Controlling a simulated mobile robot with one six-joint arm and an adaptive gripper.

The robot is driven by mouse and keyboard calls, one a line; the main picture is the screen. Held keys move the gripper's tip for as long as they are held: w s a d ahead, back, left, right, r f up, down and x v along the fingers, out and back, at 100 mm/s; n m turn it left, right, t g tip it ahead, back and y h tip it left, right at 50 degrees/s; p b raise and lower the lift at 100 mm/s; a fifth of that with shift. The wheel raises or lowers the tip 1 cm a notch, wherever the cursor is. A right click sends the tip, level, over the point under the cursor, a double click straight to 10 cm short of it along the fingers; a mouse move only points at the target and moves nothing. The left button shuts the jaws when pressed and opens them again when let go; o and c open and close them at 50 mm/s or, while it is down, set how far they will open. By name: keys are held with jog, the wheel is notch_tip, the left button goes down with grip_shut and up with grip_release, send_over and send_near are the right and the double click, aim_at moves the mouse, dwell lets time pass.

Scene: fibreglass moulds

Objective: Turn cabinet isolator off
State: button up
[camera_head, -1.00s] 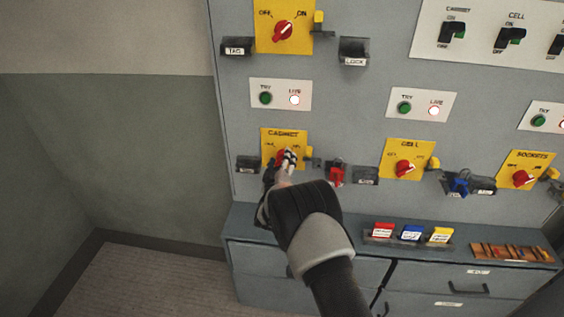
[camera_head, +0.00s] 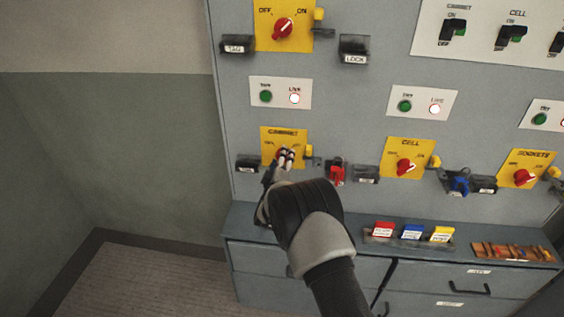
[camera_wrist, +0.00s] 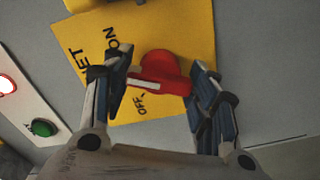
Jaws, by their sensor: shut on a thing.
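The cabinet isolator is a yellow plate (camera_head: 270,134) marked CABINET, low on the left of the grey panel. Its red knob (camera_wrist: 160,70) sits between the fingers of my gripper (camera_wrist: 160,88) in the wrist view, and my gripper is shut on it. The knob's white mark points left in that view, between the ON and OFF words. In the head view my gripper (camera_head: 284,157) covers most of the knob. The cabinet's green TRY button (camera_head: 265,96) and lit LIVE lamp (camera_head: 294,98) are above the plate.
A red padlock (camera_head: 337,172) hangs just right of the isolator. The CELL (camera_head: 404,150) and SOCKETS (camera_head: 524,162) isolators are further right. A larger isolator (camera_head: 284,12) is above. A ledge below holds coloured tags (camera_head: 412,232). The floor at left is clear.

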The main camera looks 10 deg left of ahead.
jog(key=n, duration=0.3)
jog(key=shift+n, duration=0.4)
jog(key=n, duration=0.3)
jog(key=shift+n, duration=0.3)
jog(key=n, duration=0.3)
jog(key=shift+n, duration=0.3)
jog(key=shift+r+n, duration=0.1)
jog(key=shift+n, duration=1.6)
jog(key=o, duration=1.1)
jog(key=shift+c, duration=0.2)
jog(key=s, duration=1.2)
jog(key=shift+a, duration=0.2)
